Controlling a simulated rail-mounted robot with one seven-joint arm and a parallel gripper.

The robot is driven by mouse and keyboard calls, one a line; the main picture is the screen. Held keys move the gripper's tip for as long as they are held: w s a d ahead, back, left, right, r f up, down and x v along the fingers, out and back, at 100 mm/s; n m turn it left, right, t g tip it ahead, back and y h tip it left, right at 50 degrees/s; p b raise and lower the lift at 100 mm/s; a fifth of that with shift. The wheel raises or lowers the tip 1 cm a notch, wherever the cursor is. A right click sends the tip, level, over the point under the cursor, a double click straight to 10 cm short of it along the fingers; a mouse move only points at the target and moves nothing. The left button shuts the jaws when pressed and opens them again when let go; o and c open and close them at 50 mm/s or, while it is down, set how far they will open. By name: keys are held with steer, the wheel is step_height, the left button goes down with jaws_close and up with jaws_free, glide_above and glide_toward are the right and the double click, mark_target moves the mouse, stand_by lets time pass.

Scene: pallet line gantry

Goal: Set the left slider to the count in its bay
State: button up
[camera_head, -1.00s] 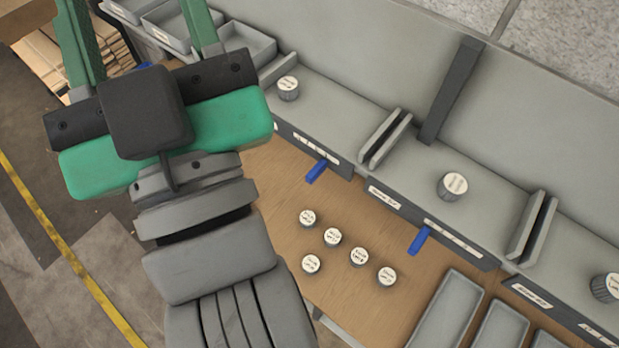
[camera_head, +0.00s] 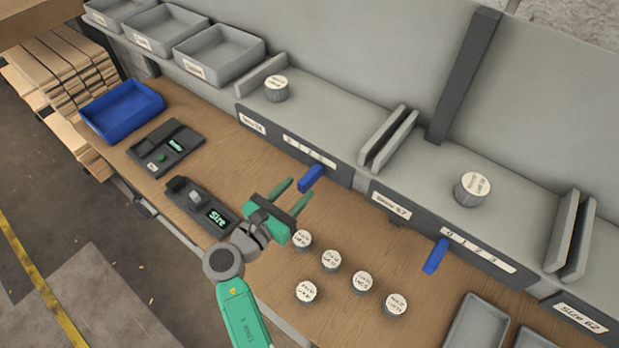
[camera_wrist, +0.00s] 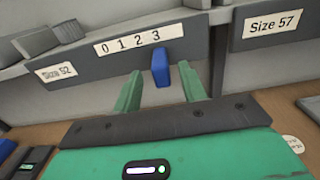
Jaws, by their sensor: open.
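The left slider is a blue tab (camera_head: 311,178) on the dark front rail of the left bay. In the wrist view the blue tab (camera_wrist: 160,62) sits under the 3 of the printed 0 1 2 3 scale (camera_wrist: 138,38). One grey cylinder with a white top (camera_head: 276,88) stands in the left bay (camera_head: 322,112). My gripper (camera_head: 299,190) is open in front of that rail, its fingers pointing at it. In the wrist view the tab appears between the two green fingers (camera_wrist: 160,76); whether they reach around it, I cannot tell.
Several white-topped cylinders (camera_head: 331,260) stand on the wooden table just right of my gripper. A second blue slider (camera_head: 435,256) and another cylinder (camera_head: 472,189) belong to the middle bay. A dark device with a green display (camera_head: 202,205) and a blue tray (camera_head: 121,110) lie left.

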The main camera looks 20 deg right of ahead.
mark_target(320, 166)
steer(key=x, duration=0.5)
steer(key=shift+w+d, duration=0.1)
steer(key=shift+d, duration=0.05)
jaws_close()
